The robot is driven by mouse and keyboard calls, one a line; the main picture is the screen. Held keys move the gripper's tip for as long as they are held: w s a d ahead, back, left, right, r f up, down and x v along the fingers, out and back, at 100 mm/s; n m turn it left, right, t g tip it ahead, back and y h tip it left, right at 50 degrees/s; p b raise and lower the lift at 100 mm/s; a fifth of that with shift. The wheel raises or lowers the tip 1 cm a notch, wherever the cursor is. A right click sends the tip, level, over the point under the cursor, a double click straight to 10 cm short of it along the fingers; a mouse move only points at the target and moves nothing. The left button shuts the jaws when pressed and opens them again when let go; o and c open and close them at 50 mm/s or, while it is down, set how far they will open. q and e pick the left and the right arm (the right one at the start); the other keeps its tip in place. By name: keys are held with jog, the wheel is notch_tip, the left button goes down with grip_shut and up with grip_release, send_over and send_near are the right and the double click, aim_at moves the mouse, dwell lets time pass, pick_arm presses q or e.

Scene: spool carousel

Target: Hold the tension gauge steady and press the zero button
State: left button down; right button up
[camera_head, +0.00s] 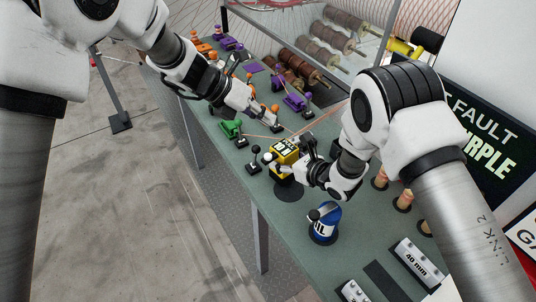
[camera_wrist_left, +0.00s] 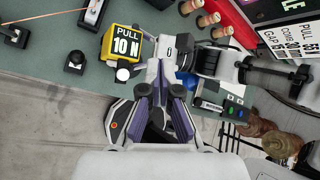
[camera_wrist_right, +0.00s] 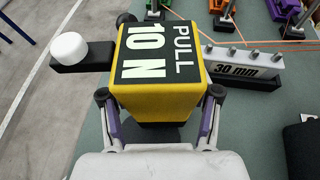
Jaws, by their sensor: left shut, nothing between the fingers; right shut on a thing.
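The tension gauge is a yellow box (camera_head: 279,149) with a black top reading "PULL 10 N", on a dark round base on the green bench. It fills the middle of the right wrist view (camera_wrist_right: 160,75) and is at upper left in the left wrist view (camera_wrist_left: 120,45). A white round button (camera_wrist_right: 70,48) sits on a black arm at its side, also in the head view (camera_head: 268,158). My right gripper (camera_wrist_right: 160,112) is shut on the gauge, one finger on each side. My left gripper (camera_head: 272,122) is shut and empty, beyond the gauge and apart from the button.
A black-knobbed post (camera_head: 255,158) stands just left of the gauge. A green clamp (camera_head: 231,128), purple clamps and thin orange lines lie behind. A blue and white object (camera_head: 324,221) and a "40 mm" block (camera_head: 417,263) are nearer the front. Spools hang at the back.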

aim_at(265, 155)
pick_arm(q)
jog(key=shift+f, duration=0.1)
jog(key=shift+f, duration=4.3)
jog(key=shift+f, duration=0.4)
jog(key=shift+f, duration=0.5)
jog(key=shift+r, duration=0.9)
